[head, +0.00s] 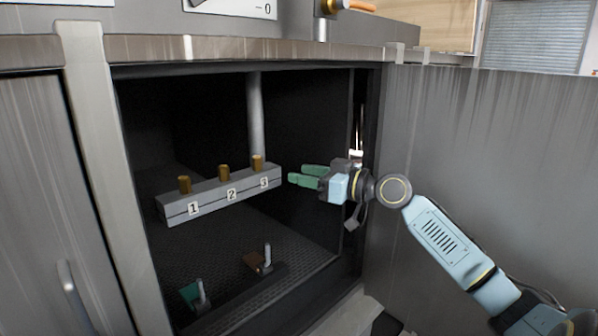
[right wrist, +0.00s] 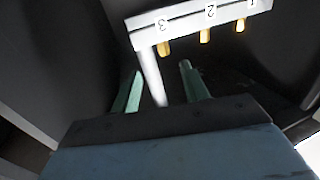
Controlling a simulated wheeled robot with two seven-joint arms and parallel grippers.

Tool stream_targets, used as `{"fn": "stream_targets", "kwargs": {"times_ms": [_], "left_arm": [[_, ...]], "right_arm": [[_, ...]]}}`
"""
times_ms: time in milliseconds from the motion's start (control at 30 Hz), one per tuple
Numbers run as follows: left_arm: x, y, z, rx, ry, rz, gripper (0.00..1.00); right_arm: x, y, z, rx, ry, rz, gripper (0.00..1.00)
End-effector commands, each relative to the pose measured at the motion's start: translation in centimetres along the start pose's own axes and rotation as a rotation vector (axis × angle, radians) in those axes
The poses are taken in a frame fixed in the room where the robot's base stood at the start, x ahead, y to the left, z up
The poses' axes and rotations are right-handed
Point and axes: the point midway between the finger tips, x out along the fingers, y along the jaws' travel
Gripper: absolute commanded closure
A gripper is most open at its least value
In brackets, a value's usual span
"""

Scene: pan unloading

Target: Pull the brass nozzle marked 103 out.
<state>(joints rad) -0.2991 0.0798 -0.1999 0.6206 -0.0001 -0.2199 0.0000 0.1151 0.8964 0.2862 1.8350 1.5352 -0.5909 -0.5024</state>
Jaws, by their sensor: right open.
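A grey bar (head: 215,197) inside the open cabinet carries three brass nozzles, labelled 1, 2 and 3; I see no label reading 103. Nozzle 1 (head: 184,184) is at the left, nozzle 2 (head: 224,172) in the middle and nozzle 3 (head: 257,162) at the right end. In the right wrist view they appear upside down: nozzle 3 (right wrist: 163,48), nozzle 2 (right wrist: 204,36) and nozzle 1 (right wrist: 240,26). My right gripper (head: 297,175) is open and empty, just right of the bar's nozzle 3 end, apart from it. My left gripper is not in view.
A pale vertical pipe (head: 256,115) stands behind nozzle 3. A green block (head: 190,294) and a brown block (head: 258,263), each with a metal pin, sit on the cabinet floor. The cabinet's right edge (head: 372,130) is close to my right wrist.

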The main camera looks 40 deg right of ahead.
Motion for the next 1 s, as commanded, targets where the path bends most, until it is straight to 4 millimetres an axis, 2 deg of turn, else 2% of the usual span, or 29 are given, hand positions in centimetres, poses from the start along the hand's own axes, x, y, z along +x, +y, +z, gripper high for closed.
{"fn": "stream_targets", "kwargs": {"times_ms": [100,267,800,1000], "left_arm": [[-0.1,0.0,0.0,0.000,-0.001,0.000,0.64],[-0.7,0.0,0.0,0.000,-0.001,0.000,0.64],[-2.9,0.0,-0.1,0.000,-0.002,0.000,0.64],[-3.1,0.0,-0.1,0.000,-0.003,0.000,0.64]], "right_arm": [[0.2,-0.4,-0.9,-0.008,0.011,-0.013,0.55],[1.8,-0.4,-1.0,-0.005,0.012,-0.013,0.55],[11.0,-0.5,-1.0,-0.005,0.011,-0.011,0.55],[12.9,-0.4,-0.8,-0.005,0.009,-0.010,0.55]]}}
